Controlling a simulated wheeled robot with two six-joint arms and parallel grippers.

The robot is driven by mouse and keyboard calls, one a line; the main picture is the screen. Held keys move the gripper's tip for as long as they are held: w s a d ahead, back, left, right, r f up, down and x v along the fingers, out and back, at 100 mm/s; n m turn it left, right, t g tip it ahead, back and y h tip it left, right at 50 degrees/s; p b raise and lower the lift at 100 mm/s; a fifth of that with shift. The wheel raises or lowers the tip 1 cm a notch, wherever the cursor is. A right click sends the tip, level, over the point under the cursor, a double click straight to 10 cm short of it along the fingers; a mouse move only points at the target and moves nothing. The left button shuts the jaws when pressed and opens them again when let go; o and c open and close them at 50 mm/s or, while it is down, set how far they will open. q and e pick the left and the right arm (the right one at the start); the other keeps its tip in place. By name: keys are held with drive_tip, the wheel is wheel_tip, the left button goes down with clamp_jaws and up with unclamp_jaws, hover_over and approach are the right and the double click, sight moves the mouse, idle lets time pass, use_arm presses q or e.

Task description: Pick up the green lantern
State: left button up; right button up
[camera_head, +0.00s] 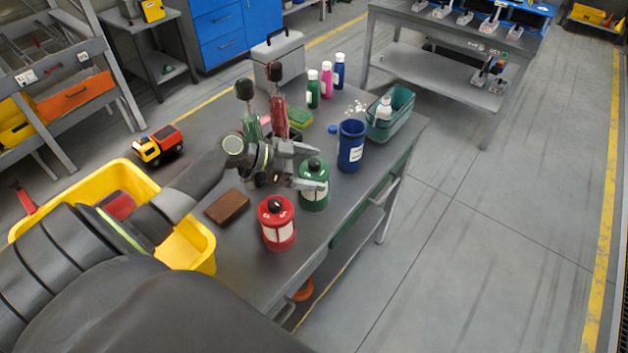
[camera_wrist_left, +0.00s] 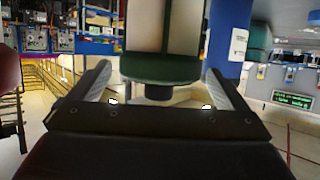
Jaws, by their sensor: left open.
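The green lantern (camera_head: 314,201) stands on the grey workbench, with a dark knob on top and pale panels. My left gripper (camera_head: 318,167) is open, with one finger on each side of the lantern's upper part. In the left wrist view the lantern (camera_wrist_left: 160,68) appears upside down between the two spread fingers, with gaps showing on both sides. My right gripper is not in view.
A red lantern (camera_head: 278,232) stands nearer, close to the bench edge. A blue container (camera_head: 351,157) stands just beyond the green lantern. A brown block (camera_head: 228,206) and a yellow bin (camera_head: 205,262) are to the left. A teal basket (camera_head: 402,108) sits at the far right.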

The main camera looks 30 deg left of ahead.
use_arm(q)
drive_tip(key=shift+p+x, duration=0.35)
drive_tip(key=shift+x, duration=1)
drive_tip(key=shift+r, duration=0.1)
drive_tip(key=c, duration=1.6)
